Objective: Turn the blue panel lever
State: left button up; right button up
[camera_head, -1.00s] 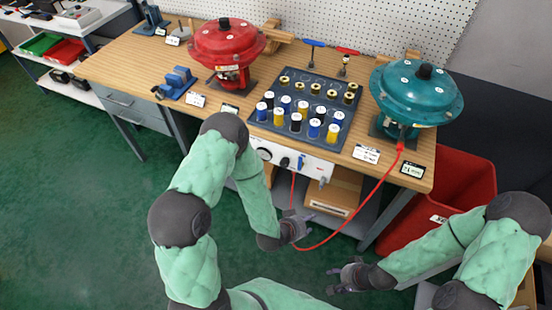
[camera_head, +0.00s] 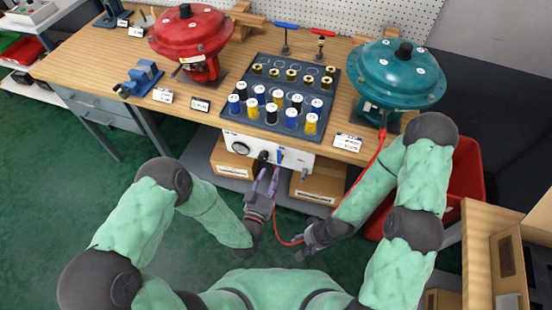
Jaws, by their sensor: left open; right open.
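The blue lever (camera_head: 281,155) is a small upright handle on the white front panel (camera_head: 303,161) under the bench top's front edge. My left gripper (camera_head: 269,173) is open just below the panel, with its fingers pointing up toward the black knob (camera_head: 263,156) and the lever. Its fingertips are close to both, but I cannot tell whether they touch the lever. My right gripper (camera_head: 300,247) is open and empty, lower and to the right, near the red hose (camera_head: 277,222).
A red actuator (camera_head: 190,36) and a dark tray (camera_head: 240,122) of spools stand on the bench. Cardboard boxes (camera_head: 316,187) sit below the panel. A red bin (camera_head: 466,180) stands right.

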aim_at(280, 155)
pick_arm(q)
jog(key=b+x, duration=0.1)
jog(key=x, duration=0.7)
jog(key=shift+f+b, duration=0.1)
jog(key=shift+b, duration=0.3)
jog(key=shift+s, duration=0.1)
grip_shut()
